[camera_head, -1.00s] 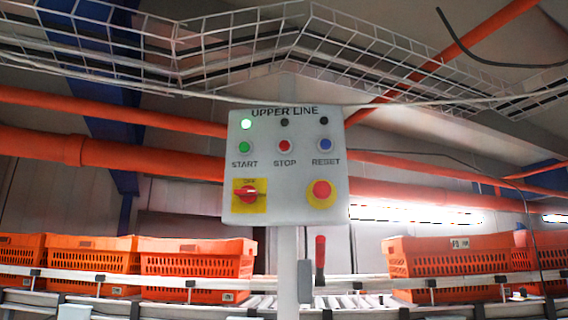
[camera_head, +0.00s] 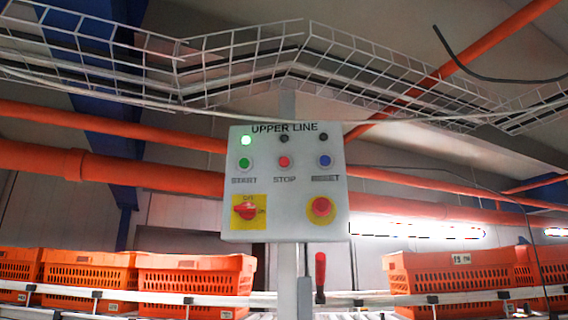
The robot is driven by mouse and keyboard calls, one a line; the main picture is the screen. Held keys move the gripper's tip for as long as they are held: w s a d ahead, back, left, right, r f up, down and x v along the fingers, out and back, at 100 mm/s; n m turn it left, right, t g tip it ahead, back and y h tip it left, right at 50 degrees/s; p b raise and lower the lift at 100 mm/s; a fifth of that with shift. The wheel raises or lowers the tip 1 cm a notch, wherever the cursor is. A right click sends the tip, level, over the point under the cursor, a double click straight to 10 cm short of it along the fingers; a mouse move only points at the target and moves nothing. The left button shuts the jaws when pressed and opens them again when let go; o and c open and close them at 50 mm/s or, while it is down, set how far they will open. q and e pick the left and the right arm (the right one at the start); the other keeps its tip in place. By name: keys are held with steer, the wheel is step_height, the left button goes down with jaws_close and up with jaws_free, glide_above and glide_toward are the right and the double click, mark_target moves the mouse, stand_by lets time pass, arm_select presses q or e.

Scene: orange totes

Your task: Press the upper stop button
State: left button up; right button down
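The white control panel (camera_head: 287,190) labelled UPPER LINE stands on a post in the middle of the head view. The red stop button (camera_head: 284,162) is in the centre of its button row, above the word STOP. The green start button (camera_head: 245,163) is to its left and the blue reset button (camera_head: 324,161) to its right. The lamp above start (camera_head: 246,141) glows green; the lamps above stop and reset are dark. A red rotary switch (camera_head: 245,211) on a yellow plate and a red emergency button (camera_head: 321,207) sit below. Neither gripper is in view.
Orange totes (camera_head: 195,281) stand on a conveyor at the left, and more orange totes (camera_head: 450,277) at the right. A red-handled lever (camera_head: 320,272) stands right of the post. Orange pipes and a wire cable tray (camera_head: 235,60) run overhead behind the panel.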

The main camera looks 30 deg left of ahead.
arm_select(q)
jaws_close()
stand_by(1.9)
